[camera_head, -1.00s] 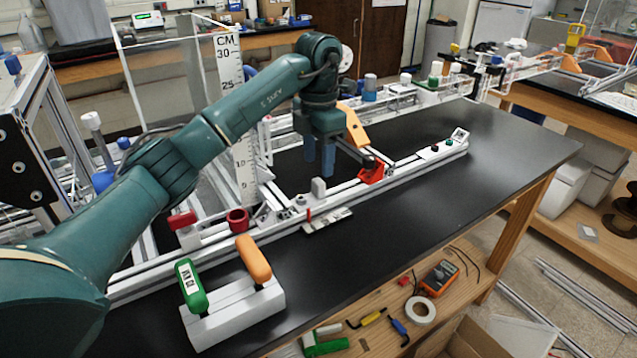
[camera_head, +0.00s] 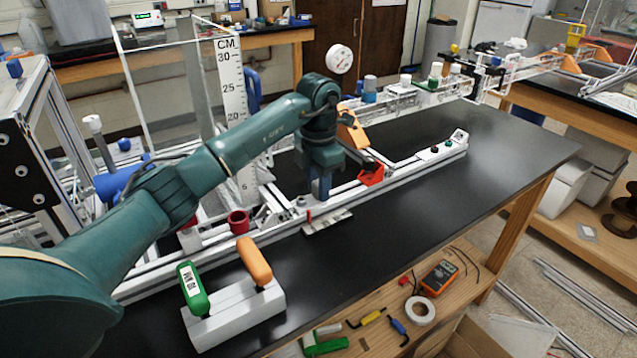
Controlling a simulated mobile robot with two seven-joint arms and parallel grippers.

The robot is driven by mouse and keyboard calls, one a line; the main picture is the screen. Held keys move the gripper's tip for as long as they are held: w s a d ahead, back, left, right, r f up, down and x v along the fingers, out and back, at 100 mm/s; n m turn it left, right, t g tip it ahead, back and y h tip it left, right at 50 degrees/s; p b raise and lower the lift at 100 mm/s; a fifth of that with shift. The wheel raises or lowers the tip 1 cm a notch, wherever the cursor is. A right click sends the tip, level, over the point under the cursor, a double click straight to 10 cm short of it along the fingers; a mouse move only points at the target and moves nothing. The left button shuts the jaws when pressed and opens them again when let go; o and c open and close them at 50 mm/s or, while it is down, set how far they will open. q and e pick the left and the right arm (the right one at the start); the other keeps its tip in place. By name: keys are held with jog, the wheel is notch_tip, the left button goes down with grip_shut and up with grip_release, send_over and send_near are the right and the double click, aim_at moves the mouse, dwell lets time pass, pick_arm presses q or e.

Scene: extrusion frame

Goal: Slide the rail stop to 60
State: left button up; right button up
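My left gripper (camera_head: 320,188) points down at the rail (camera_head: 390,170), with its blue fingers at the place of the small grey rail stop. The stop's body is hidden by the fingers, and I cannot tell whether they touch or grip it. A thin red pointer (camera_head: 308,214) shows just in front of the fingers, by the left part of the light scale plate (camera_head: 327,222). The numbers on this plate are too small to read. My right gripper is not in view.
A red cup (camera_head: 238,221) stands to the left. A white block with green (camera_head: 192,288) and orange (camera_head: 254,261) handles is in front. The black table (camera_head: 440,215) is clear at right.

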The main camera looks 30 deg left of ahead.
pick_arm(q)
grip_shut()
jog(key=w+d, duration=0.2)
jog(key=w, duration=0.1)
jog(key=w+d, duration=0.1)
jog(key=w, duration=0.1)
jog(key=shift+w+d+r, duration=0.1)
jog(key=shift+w, duration=0.1)
dwell(0.4)
jog(key=shift+o, duration=0.2)
grip_release()
jog(key=shift+o, duration=1.4)
jog(key=shift+w+d, duration=0.1)
jog(key=shift+w, duration=0.05)
jog(key=shift+o, duration=0.6)
